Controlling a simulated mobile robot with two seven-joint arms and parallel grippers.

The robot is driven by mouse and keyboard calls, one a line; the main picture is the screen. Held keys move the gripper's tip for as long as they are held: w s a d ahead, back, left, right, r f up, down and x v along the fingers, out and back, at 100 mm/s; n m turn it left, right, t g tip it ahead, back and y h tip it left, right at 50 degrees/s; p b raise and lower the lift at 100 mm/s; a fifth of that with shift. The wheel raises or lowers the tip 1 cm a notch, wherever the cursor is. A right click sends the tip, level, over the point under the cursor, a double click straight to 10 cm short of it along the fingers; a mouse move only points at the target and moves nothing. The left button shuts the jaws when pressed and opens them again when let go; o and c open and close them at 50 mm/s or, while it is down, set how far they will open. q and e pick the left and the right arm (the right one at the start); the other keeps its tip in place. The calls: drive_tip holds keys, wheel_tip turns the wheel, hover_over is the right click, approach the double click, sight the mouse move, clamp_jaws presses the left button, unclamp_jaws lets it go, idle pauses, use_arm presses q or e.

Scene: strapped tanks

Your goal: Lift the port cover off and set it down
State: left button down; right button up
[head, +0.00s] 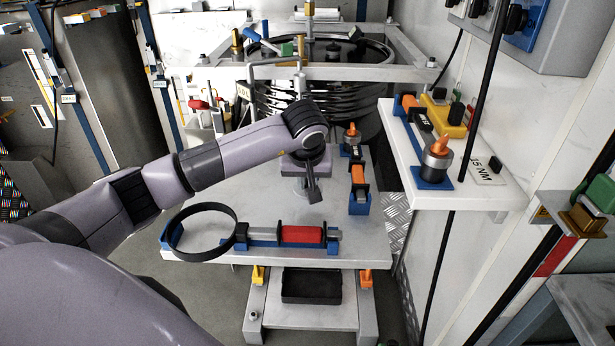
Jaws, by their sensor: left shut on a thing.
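My left arm reaches in from the left, and my left gripper (312,190) points down over the grey table, in front of the tank. It is shut on a small pale grey piece (299,187), which looks like the port cover. The gripper hides most of this piece, and I cannot tell whether it touches the table. The ribbed silver tank (275,102) stands behind, with a dark round top inside a ring, partly hidden by a frame and my arm. My right gripper is not in view.
On the grey table (215,262), a tool with a black hoop (203,257) and red handle (302,234) lies at the front. An orange-and-blue tool (359,190) lies at right. A white shelf (470,197) with more tools juts from the right wall. A black tray (311,286) sits below.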

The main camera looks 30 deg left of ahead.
use_arm(q)
wheel_tip(320, 180, down, 4)
drive_tip(key=shift+r+b, duration=0.1)
drive_tip(key=shift+b, duration=1.15)
drive_tip(key=shift+f+b, duration=0.6)
drive_tip(key=shift+f, duration=0.25)
drive_tip(key=c, duration=1.1)
unclamp_jaws()
drive_tip(key=shift+p+v, duration=0.35)
drive_tip(key=shift+v, duration=3.25)
